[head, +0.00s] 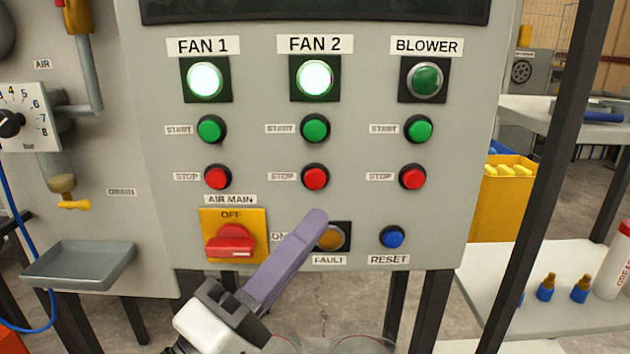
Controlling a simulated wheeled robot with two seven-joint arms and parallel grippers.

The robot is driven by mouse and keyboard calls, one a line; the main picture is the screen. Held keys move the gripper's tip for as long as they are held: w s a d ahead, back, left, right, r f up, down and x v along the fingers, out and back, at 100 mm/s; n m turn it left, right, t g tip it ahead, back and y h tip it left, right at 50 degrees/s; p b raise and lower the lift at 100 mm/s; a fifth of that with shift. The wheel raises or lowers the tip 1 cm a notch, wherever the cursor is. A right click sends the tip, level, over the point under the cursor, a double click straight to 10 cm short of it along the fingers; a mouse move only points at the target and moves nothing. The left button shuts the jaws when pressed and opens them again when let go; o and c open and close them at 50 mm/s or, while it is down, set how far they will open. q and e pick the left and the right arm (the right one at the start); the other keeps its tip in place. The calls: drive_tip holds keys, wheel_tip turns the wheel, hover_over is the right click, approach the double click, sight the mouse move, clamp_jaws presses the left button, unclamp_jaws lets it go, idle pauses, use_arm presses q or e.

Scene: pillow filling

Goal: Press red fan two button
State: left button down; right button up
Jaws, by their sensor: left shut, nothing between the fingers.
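The red stop button under FAN 2 (315,177) is in the middle of the grey control panel (364,200) in the head view. Above it are the green FAN 2 start button (314,128) and the FAN 2 lamp (315,78), which glows white-green. My left gripper (314,220) is shut and empty, its purple fingers pointing up and right. In the picture its tip lies just below the red FAN 2 button and partly covers the amber FAULT lamp (334,238). I cannot tell if the tip touches the panel. My right gripper is not in view.
The FAN 1 stop button (217,177) and BLOWER stop button (412,176) flank the middle one. A red AIR MAIN switch (230,241) and a blue RESET button (392,237) sit lower. A dark post (550,190) stands at the right.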

use_arm(q)
drive_tip(key=shift+w+f, duration=0.1)
drive_tip(key=shift+w, duration=0.05)
drive_tip(key=b, duration=0.2)
approach(315, 179)
drive_tip(key=shift+w+d+r, duration=0.35)
drive_tip(key=shift+d+r, duration=0.2)
drive_tip(key=shift+d, duration=0.25)
drive_tip(key=shift+w+d+r, duration=0.4)
drive_tip(key=shift+d+r, duration=0.1)
drive_tip(key=shift+d, duration=0.3)
drive_tip(key=shift+w+d+r, duration=0.35)
drive_tip(key=shift+d+r, duration=0.2)
drive_tip(key=shift+d, duration=0.2)
drive_tip(key=shift+w, duration=0.1)
drive_tip(key=shift+w, duration=0.3)
